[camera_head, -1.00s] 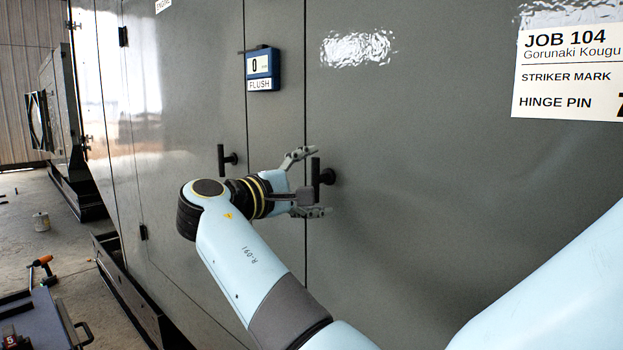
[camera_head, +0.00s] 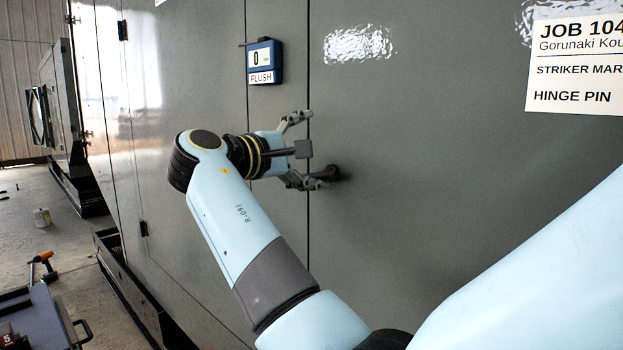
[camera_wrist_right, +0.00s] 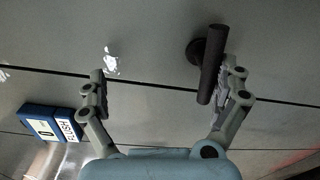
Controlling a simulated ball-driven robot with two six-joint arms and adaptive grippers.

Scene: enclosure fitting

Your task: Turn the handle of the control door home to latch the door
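The control door (camera_head: 430,190) is a grey panel right of a vertical seam. Its black bar handle (camera_head: 326,174) lies about horizontal, partly hidden by a finger in the head view. In the right wrist view the whole bar (camera_wrist_right: 212,65) and its round hub show, with the bar crossing at a steep angle to the seam. My right gripper (camera_head: 314,149) is open around the space above the handle. Its lower finger lies alongside the bar and appears to touch it. The upper finger (camera_wrist_right: 98,90) is apart from it. My left gripper is out of view.
A blue gauge (camera_head: 264,60) labelled FLUSH reads 0 on the neighbouring panel. A white job label (camera_head: 580,65) is on the control door.

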